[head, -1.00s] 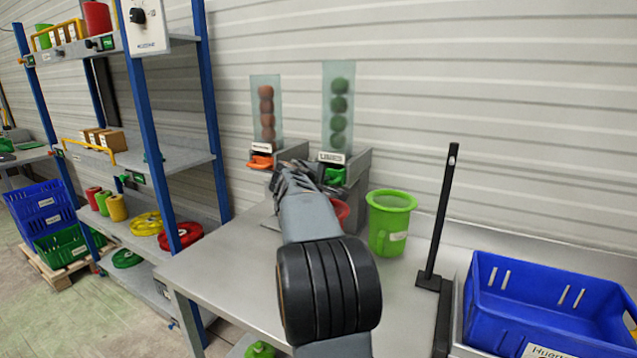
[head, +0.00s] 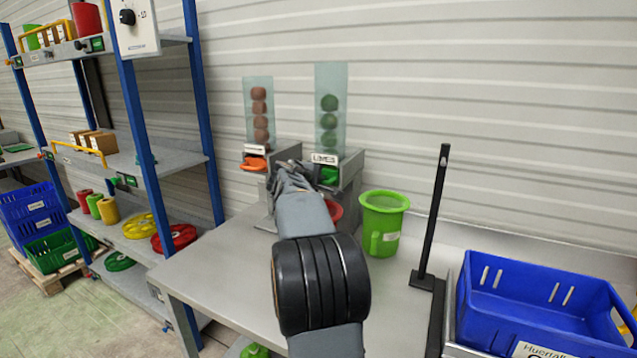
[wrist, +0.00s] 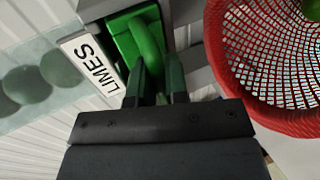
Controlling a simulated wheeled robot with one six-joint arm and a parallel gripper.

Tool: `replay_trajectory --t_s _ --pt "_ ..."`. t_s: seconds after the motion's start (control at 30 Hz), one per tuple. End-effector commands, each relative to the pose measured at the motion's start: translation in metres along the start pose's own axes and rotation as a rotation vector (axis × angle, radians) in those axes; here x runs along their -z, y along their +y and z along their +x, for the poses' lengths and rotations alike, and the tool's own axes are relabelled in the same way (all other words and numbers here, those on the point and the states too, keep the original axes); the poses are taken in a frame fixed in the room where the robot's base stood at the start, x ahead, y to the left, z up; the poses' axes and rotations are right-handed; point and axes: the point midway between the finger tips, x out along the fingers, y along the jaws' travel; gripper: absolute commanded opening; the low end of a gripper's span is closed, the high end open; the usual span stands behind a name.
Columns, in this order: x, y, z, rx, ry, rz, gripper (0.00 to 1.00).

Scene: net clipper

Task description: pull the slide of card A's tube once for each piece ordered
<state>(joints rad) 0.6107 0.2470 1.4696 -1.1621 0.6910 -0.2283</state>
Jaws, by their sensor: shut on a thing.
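The clear tube labelled LIMES (head: 331,80) stands upright on a grey dispenser with several green limes (head: 329,120) stacked inside. Its green slide (head: 329,174) is at the tube's foot, partly hidden by my arm in the head view. My gripper (wrist: 160,82) is shut on the green slide's handle (wrist: 146,42) in the wrist view, beside the LIMES label. A red mesh basket (wrist: 282,58) is right of the gripper, with part of a green round thing (wrist: 311,9) inside. No card that I can identify as card A shows.
A second tube (head: 258,90) with brown round pieces and an orange slide (head: 253,164) stands to the left. A green bucket (head: 382,222), a black post (head: 433,215) and a blue crate (head: 535,300) are to the right. The table front (head: 225,285) is clear.

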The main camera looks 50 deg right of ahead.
Motion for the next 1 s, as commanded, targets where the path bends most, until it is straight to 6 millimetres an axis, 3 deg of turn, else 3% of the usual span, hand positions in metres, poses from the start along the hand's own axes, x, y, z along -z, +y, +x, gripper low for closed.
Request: replay_trajectory --t_s 1.0 --pt "0.001 -0.025 -0.068 -0.006 0.007 0.002 0.0"
